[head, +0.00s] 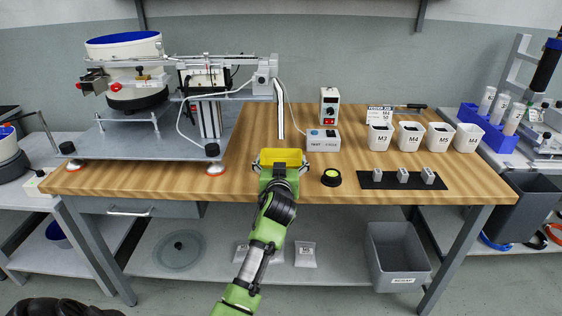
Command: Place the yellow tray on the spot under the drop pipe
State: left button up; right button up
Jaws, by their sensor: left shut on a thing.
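The pipe hangs down from the end of the feeder rail. My left gripper (279,168) is shut on the near side of the tray. The gripper and arm hide the tray's front, and I cannot tell whether the tray rests on the bench or is slightly above it. The spot under the pipe is not visible. My right gripper is not in view.
A test cycle box (323,140) stands right of the tray, with a black round button (331,177) in front of it. White bins (410,136) stand farther right. The feeder's grey base plate (150,145) fills the left of the bench (230,188).

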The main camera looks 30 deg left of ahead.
pick_arm(q)
jog(key=o, duration=1.2)
jog(key=shift+o, duration=0.2)
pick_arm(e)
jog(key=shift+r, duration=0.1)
pick_arm(q)
jog(key=shift+s+d, duration=0.25)
jog(key=shift+s, duration=0.1)
jog(key=p+v, duration=0.1)
jog(key=v, duration=1)
jog(key=shift+s+r, duration=0.1)
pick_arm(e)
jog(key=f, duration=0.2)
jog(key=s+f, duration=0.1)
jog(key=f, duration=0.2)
